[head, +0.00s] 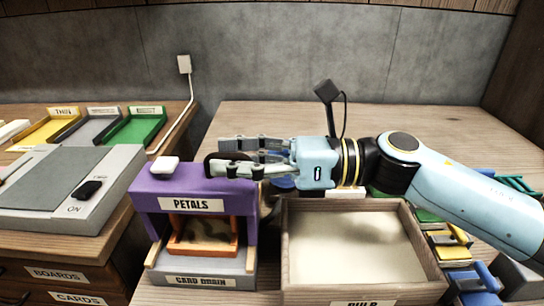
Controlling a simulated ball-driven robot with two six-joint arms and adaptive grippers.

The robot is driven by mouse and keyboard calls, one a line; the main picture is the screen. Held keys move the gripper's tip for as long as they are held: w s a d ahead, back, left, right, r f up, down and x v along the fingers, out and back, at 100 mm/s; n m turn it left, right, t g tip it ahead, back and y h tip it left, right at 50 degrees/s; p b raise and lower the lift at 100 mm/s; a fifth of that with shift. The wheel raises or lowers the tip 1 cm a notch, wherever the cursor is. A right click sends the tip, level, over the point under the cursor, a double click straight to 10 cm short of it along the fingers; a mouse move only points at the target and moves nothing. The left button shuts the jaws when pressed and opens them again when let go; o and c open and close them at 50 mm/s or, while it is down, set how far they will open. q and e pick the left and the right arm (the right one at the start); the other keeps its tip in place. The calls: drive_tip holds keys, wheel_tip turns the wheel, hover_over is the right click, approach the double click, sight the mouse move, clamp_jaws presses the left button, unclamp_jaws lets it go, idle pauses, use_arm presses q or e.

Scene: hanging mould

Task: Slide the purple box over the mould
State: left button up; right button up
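The purple box (158,192), labelled PETALS, stands at front left with an open front. Through its opening I see an orange-framed tray (204,250) with a dark brownish inside, which looks like the mould. It sits on a grey base (235,267) labelled CARD DRAIN. My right gripper (226,158) reaches in from the right, its fingers at the box's upper right edge. A dark curved piece, perhaps a handle, shows between the fingers. I cannot tell whether they grip it. My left gripper is not in view.
A wooden vat (295,262) labelled PULP, with pale contents, stands right of the box. A grey device (70,190) with an ON switch is at left. Yellow, grey and green trays (133,128) lie behind it. Colourful items crowd the right.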

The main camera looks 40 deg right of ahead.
drive_tip(key=shift+s+d+f, duration=0.1)
drive_tip(key=shift+d+f, duration=0.05)
drive_tip(key=shift+f, duration=0.1)
drive_tip(key=shift+s+d, duration=0.1)
drive_tip(key=v, duration=1.1)
drive_tip(key=shift+s+r, duration=0.15)
drive_tip(key=shift+r, duration=0.05)
drive_tip(key=shift+d, duration=0.15)
